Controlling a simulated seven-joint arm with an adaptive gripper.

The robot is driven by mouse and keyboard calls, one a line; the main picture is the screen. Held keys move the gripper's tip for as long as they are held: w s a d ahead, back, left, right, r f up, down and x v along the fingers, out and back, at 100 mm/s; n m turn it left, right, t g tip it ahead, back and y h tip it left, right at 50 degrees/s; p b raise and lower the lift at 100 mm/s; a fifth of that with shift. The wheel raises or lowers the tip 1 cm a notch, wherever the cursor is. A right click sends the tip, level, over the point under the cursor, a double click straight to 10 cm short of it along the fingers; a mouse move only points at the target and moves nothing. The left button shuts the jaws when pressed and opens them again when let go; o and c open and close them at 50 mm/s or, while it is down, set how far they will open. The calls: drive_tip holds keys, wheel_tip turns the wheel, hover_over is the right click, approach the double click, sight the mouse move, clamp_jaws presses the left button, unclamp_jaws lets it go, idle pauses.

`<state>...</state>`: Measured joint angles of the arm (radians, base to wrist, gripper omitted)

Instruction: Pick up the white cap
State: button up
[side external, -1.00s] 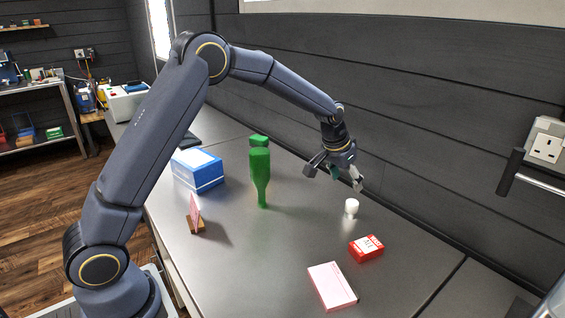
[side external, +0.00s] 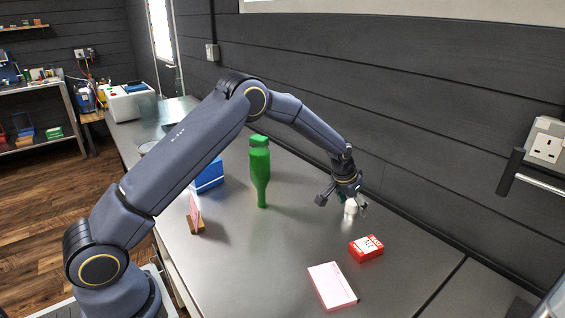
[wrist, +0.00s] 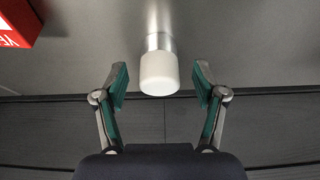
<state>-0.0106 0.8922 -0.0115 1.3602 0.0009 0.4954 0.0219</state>
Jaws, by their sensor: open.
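The white cap (wrist: 159,74) stands upright on the grey metal bench, near the wall. In the side external view the white cap (side external: 350,208) shows just below and between my fingers, its top partly hidden by them. My gripper (side external: 343,203) is open and points down over it. In the wrist view my gripper (wrist: 160,84) has its two green-padded fingers spread, one on each side of the cap, with a gap on both sides. Neither finger appears to touch it.
A red box (side external: 366,248) and a pink box (side external: 332,286) lie in front of the cap. A green bottle (side external: 260,178), a pink card on a wooden stand (side external: 196,217) and a blue box (side external: 208,176) stand to the left. The dark wall is close behind.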

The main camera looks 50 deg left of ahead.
drive_tip(key=c, duration=1.2)
drive_tip(key=shift+c, duration=0.2)
drive_tip(key=shift+r, duration=0.1)
